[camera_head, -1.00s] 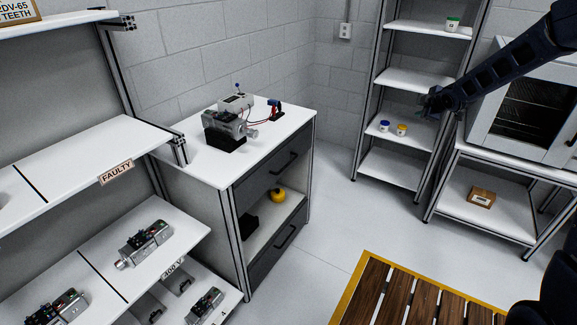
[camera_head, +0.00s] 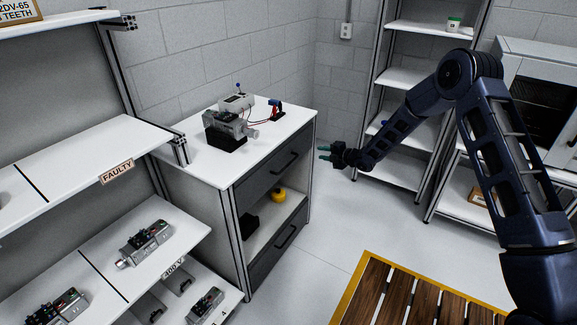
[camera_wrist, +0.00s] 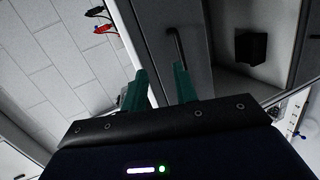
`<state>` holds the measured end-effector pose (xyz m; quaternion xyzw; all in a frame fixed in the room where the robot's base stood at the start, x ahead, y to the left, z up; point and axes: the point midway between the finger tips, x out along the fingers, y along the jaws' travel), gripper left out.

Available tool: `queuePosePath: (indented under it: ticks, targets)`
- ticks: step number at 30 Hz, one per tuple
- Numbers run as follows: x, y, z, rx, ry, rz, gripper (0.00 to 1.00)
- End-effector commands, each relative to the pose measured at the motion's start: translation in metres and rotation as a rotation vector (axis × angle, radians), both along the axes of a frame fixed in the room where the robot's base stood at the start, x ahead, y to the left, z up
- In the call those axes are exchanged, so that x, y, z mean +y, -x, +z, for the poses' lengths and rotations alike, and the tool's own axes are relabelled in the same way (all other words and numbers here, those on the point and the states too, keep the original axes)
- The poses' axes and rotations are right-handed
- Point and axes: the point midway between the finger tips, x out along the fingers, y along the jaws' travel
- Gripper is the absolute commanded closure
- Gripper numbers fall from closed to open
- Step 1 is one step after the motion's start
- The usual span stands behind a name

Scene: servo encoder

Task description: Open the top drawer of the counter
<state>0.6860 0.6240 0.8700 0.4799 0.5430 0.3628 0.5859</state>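The counter (camera_head: 208,168) stands in the middle left with a white top. Its top drawer (camera_head: 262,178) is dark grey and closed, with a black bar handle (camera_head: 284,163). In the wrist view the handle (camera_wrist: 176,46) shows ahead of the fingers, on the drawer front (camera_wrist: 198,70). My gripper (camera_head: 322,152) is to the right of the drawer front, apart from the handle, with its green fingers pointing at the counter. In the wrist view the two fingers of my gripper (camera_wrist: 160,85) are spread with nothing between them.
The open shelf below the drawer holds a yellow round object (camera_head: 279,195) and a black box (camera_head: 250,222). Shelving with motors (camera_head: 146,242) stands left. The floor (camera_head: 335,225) before the counter is clear.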

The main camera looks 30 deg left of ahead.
Motion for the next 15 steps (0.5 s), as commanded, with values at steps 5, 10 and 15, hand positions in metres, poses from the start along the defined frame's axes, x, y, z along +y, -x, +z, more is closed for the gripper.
queuePosePath:
  ticks: [5,10,15]
  targets:
    - [0.029,0.038,-0.043,-0.036,-0.051,0.112,0.71]
    - [0.041,0.056,-0.060,-0.055,-0.080,0.162,0.71]
    - [0.050,0.059,-0.063,-0.060,-0.087,0.170,0.71]
